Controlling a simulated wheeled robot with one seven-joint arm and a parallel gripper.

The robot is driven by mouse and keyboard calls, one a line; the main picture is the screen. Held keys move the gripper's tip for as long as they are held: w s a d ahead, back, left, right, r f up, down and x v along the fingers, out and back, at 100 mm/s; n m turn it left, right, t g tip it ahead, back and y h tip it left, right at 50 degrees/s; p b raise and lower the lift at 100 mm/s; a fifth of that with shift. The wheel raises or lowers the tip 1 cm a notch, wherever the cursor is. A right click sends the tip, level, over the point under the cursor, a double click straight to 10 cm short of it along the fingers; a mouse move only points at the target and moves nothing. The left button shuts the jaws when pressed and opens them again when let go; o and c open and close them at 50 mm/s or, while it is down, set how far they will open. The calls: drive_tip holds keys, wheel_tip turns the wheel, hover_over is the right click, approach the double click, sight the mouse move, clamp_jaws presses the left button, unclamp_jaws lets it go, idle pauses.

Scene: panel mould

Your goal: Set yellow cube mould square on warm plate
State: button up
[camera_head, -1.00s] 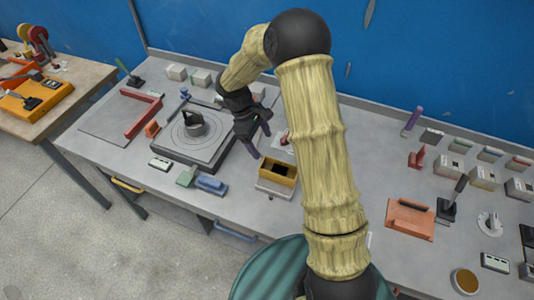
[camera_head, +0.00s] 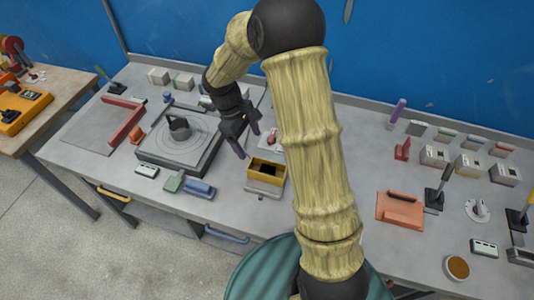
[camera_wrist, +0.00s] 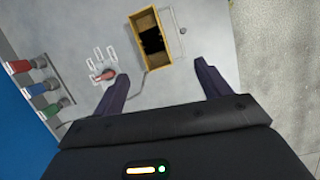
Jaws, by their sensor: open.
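The yellow cube mould (camera_head: 265,181), an open-topped box with a dark inside, stands on the bench right of the ringed plate. It also shows in the wrist view (camera_wrist: 138,29), top centre, turned at an angle. A thin grey piece shows at its base; I cannot tell whether this is a plate. A square grey plate with ring marks (camera_head: 200,146) lies further left, with a dark cup on it. I cannot tell whether it is the warm plate. My gripper (camera_head: 249,143) is open and empty, above the bench just left of the mould; its fingers also show in the wrist view (camera_wrist: 163,85).
A blue-topped block (camera_head: 199,188) and a green one (camera_head: 174,182) lie at the front edge. An orange float (camera_head: 400,209) lies at right. Bare bench shows in front of the mould.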

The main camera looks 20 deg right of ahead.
drive_tip(key=s+d+r+m+t+y, duration=0.1)
drive_tip(key=s+r+m+t, duration=0.1)
drive_tip(key=s, duration=0.5)
drive_tip(key=s+d+r+m+t+y, duration=0.2)
drive_tip(key=s+r+m, duration=0.2)
drive_tip(key=s+m, duration=0.3)
drive_tip(key=shift+s+d+t, duration=0.15)
drive_tip(key=shift+s+t, duration=0.2)
drive_tip(key=shift+t, duration=0.05)
drive_tip(key=shift+w, duration=0.15)
